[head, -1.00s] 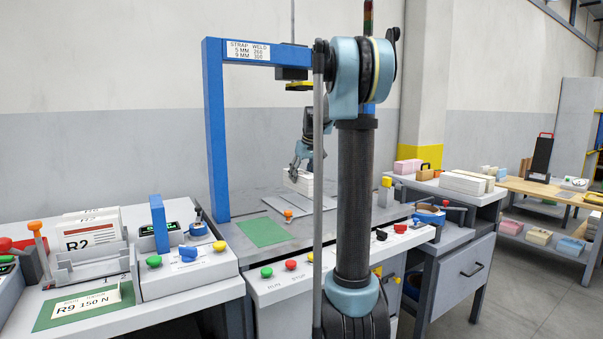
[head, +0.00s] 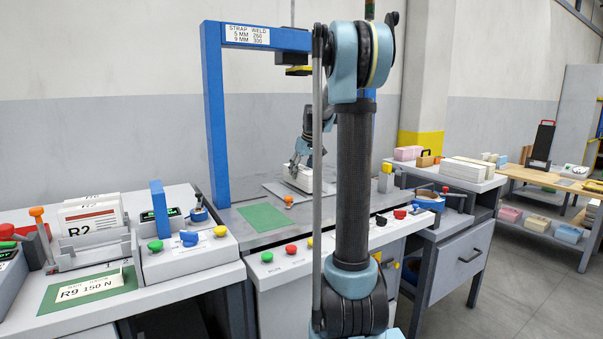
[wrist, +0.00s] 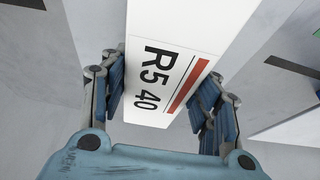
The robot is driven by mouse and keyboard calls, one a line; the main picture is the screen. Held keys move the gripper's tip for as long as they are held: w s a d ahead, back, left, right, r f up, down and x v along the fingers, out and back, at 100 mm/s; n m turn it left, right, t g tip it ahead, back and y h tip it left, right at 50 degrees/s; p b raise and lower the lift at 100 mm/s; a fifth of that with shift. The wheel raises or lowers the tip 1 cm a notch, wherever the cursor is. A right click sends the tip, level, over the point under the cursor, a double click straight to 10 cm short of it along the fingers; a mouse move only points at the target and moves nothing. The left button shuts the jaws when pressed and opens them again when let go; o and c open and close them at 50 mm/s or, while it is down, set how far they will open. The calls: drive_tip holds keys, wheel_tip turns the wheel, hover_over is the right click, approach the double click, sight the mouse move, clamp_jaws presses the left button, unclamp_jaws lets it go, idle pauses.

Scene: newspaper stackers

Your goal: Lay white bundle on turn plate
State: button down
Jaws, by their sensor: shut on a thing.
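The white bundle (head: 304,182) is a stack with a label. In the wrist view the bundle (wrist: 190,28) reads "R5 40" beside a red bar. My gripper (head: 298,170) is shut on it from above, and in the wrist view its blue-padded fingers (wrist: 160,88) stand along both sides. The turn plate (head: 272,187) is a thin grey plate on the bench under the blue frame. The bundle is over the plate, at or very near its surface; I cannot tell if they touch. My arm hides the plate's right part.
A blue strapping frame (head: 212,115) rises behind and left of my gripper. A green mat (head: 264,217) lies left of an orange knob (head: 288,200). Colored buttons line the bench front. A rack with an R2 bundle (head: 92,220) stands at left. White stacks (head: 468,168) lie at right.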

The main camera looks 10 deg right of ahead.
drive_tip(key=shift+f, duration=0.5)
idle(0.4)
drive_tip(key=shift+c, duration=2.4)
unclamp_jaws()
